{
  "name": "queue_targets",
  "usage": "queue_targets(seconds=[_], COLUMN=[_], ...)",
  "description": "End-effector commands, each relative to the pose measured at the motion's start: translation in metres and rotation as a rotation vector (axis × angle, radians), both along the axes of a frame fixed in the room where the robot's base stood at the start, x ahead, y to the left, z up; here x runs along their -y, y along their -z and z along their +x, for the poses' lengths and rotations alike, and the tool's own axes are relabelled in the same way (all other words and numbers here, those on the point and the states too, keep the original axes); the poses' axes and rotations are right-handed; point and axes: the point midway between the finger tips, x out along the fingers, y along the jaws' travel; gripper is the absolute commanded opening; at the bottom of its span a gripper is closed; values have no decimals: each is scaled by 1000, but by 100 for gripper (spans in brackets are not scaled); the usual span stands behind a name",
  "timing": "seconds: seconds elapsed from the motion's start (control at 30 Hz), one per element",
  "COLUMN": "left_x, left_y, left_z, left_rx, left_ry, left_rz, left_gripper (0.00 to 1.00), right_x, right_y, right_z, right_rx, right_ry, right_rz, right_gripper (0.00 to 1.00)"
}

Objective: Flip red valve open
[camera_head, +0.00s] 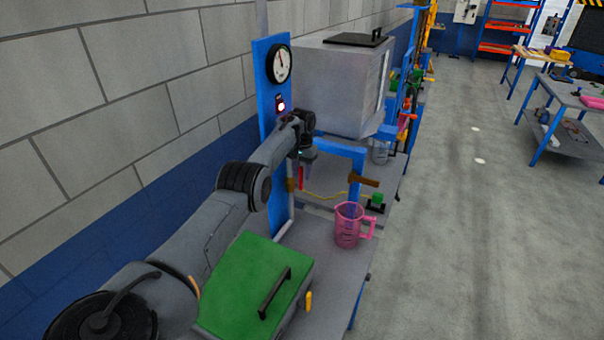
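The red valve (301,178) is a small, narrow red handle, seen upright beside the blue panel (272,85), near a brass fitting (292,185). My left arm reaches in from the lower left, and its gripper (306,155) points down just above the red handle. The fingers are small and dark here, so I cannot tell whether they touch the handle or how far apart they are. The gripper and wrist hide part of the panel around the valve. My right gripper is not in view.
A gauge (279,65) and a lit red button (280,104) are on the panel. A grey box (345,85) is behind. Open floor lies to the right.

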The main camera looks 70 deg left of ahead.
Motion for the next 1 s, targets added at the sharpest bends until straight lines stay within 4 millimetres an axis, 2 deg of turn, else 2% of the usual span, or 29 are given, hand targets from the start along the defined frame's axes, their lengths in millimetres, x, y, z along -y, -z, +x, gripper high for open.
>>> queue_targets(seconds=[0.5,0.7,1.0], left_x=[-1,-1,-1], left_y=[-83,-97,-99], left_z=[1,1,1], left_rx=[1,-1,-1], left_ry=[0,-1,0], left_rz=[1,1,1], left_gripper=[37,37,37], right_x=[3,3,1], right_y=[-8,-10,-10], right_z=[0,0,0], right_rx=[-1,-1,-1], right_ry=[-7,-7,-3], right_rz=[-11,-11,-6], right_gripper=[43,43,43])
